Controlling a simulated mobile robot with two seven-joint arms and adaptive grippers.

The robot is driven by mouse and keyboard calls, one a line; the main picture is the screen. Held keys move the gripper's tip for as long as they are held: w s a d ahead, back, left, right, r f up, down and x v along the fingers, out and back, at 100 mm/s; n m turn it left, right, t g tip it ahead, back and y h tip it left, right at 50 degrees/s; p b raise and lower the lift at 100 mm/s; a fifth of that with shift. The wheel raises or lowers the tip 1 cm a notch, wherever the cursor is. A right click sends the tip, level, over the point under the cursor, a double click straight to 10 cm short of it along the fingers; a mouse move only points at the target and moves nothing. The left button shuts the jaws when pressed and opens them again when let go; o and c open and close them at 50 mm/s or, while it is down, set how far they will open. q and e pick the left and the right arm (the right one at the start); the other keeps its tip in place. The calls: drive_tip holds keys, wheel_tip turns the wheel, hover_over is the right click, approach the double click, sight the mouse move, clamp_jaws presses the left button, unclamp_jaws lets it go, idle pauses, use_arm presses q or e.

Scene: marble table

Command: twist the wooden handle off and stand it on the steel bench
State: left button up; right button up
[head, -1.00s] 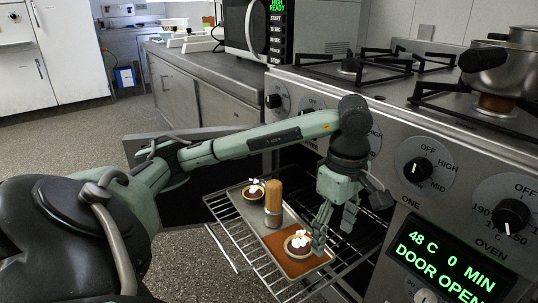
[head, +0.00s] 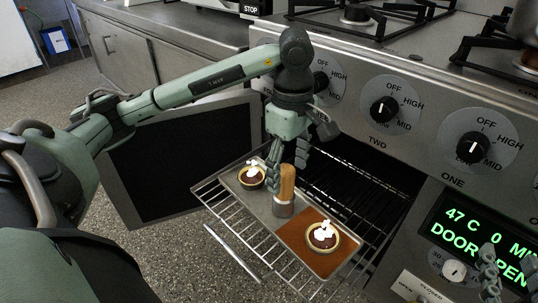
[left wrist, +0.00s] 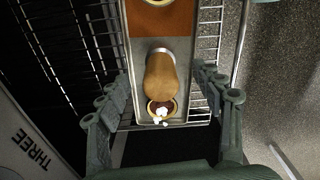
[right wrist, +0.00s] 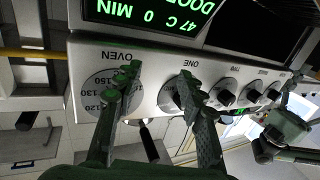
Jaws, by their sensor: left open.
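The wooden handle (head: 287,182) stands upright in a steel collar near the middle of the baking tray (head: 258,207). In the left wrist view the handle (left wrist: 161,78) points toward the camera. My left gripper (head: 287,172) is open beside and just behind the handle; in the left wrist view its fingers (left wrist: 165,110) are spread wide to either side, apart from the handle. My right gripper (head: 506,272) shows at the lower right by the oven display; in the right wrist view its fingers (right wrist: 157,85) are apart and empty. The steel bench (head: 205,30) is at the upper left.
Two cream-topped tarts (head: 251,174) (head: 322,236) sit on the tray, one on each side of the handle. The tray rests on a pulled-out wire rack (head: 222,213). The open oven door (head: 180,160) is left of it. Stove knobs (head: 384,110) line the front panel.

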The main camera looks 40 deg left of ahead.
sight(284, 194)
use_arm(q)
drive_tip(key=shift+a+f, duration=0.15)
drive_tip(key=shift+a, duration=0.25)
wheel_tip(284, 194, down, 6)
drive_tip(key=shift+f+b, duration=0.25)
drive_tip(key=shift+b, duration=0.25)
drive_tip(key=shift+f, duration=0.5)
use_arm(e)
drive_tip(key=shift+s+a+r+t+y, duration=0.15)
drive_tip(key=shift+a+r+t+y, duration=0.2)
drive_tip(key=shift+r, duration=0.5)
drive_tip(key=shift+s+a+r+t+y, duration=0.15)
drive_tip(key=shift+a+r+t, duration=0.35)
drive_tip(key=shift+r, duration=0.35)
drive_tip(key=shift+s+a+r+t+y, duration=0.2)
drive_tip(key=shift+a+r+t, duration=0.2)
drive_tip(key=shift+r, duration=0.45)
use_arm(q)
drive_tip(key=c, duration=1.2)
drive_tip(key=n, duration=0.4)
drive_tip(key=shift+r+p, duration=1.7)
drive_tip(key=shift+r, duration=1.35)
use_arm(e)
drive_tip(key=shift+r, duration=1.75)
use_arm(q)
drive_tip(key=shift+r, duration=0.1)
drive_tip(key=shift+r+p, duration=0.8)
drive_tip(key=shift+r, duration=0.6)
use_arm(e)
drive_tip(key=shift+r, duration=0.75)
